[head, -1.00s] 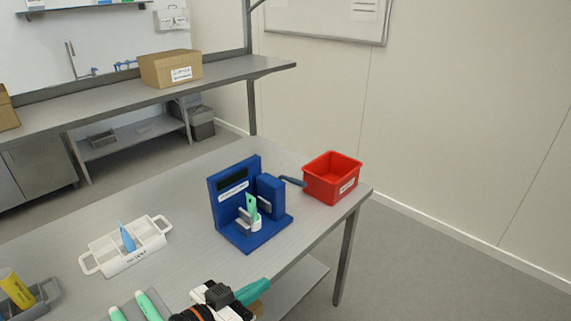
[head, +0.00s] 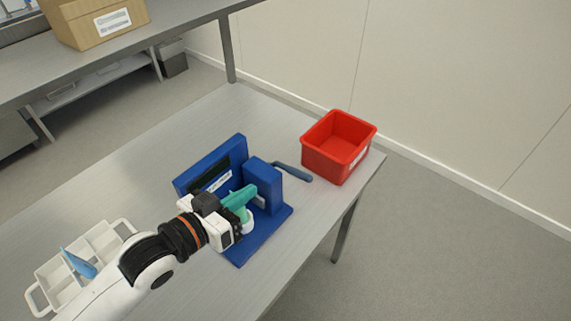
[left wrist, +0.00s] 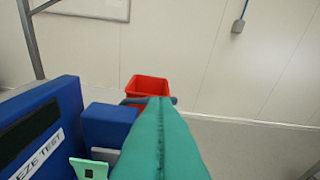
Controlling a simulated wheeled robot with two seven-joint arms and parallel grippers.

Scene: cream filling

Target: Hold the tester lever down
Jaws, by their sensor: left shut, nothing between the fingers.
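The blue tester (head: 215,165) stands on the table, and its blue-grey lever (head: 296,173) sticks out to the right from its block (head: 263,183). My left gripper (head: 251,190) is shut and empty, its teal fingers over the front of the tester, short of the lever in the head view. In the left wrist view the fingers (left wrist: 160,135) point towards the lever (left wrist: 130,101) and hide its middle; I cannot tell of any contact. A mint-green piece (left wrist: 86,168) shows beside the fingers; in the head view the gripper mostly hides it above a white cup (head: 248,226). My right gripper is not in view.
A red bin (head: 312,160) stands just beyond the lever near the table's right corner. The table behind the tester is clear.

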